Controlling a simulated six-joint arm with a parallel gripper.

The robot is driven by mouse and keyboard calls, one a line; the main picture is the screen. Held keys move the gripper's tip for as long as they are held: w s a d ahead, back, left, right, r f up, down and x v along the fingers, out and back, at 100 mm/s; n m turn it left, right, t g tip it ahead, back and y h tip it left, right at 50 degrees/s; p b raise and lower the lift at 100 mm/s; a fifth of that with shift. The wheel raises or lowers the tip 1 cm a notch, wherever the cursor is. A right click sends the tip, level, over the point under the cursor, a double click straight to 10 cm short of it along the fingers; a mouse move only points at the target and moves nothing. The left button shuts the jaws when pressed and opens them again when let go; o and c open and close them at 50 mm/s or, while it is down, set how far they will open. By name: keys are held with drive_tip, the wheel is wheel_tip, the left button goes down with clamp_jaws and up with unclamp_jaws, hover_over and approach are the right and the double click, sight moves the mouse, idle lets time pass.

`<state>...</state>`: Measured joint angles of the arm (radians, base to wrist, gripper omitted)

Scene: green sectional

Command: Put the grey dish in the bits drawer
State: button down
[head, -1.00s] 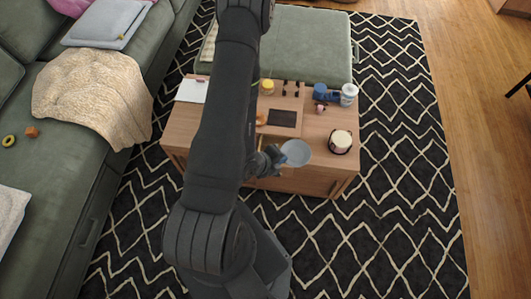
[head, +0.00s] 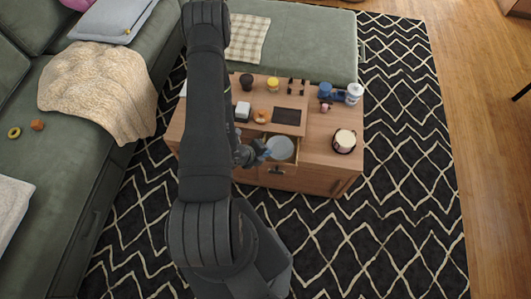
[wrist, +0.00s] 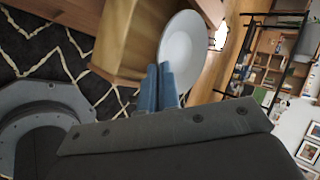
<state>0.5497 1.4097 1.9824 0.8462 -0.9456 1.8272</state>
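The grey dish (head: 280,148) is round and shallow. In the head view it lies over the open drawer (head: 275,173) at the front of the wooden table. My gripper (head: 262,152) is at the dish's left edge. In the wrist view its blue fingers (wrist: 160,86) are close together on the rim of the dish (wrist: 188,48). A light wooden box side (wrist: 118,42), seemingly the drawer, is beside the dish there. I cannot tell whether the dish touches the drawer. The dish and my arm hide much of the drawer's inside.
The table top (head: 318,148) holds a round cream-topped item (head: 344,140), blue and white containers (head: 353,93), a yellow jar (head: 272,84), a dark cup (head: 246,82) and an orange item (head: 260,115). A green sofa (head: 80,165) stands left. Patterned rug (head: 400,200) is clear at right.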

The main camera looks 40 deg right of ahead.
drive_tip(key=shift+f, duration=0.2)
drive_tip(key=shift+f, duration=0.1)
drive_tip(key=shift+f, duration=0.5)
drive_tip(key=c, duration=1.7)
unclamp_jaws()
drive_tip(key=v, duration=1.2)
drive_tip(key=shift+r, duration=0.65)
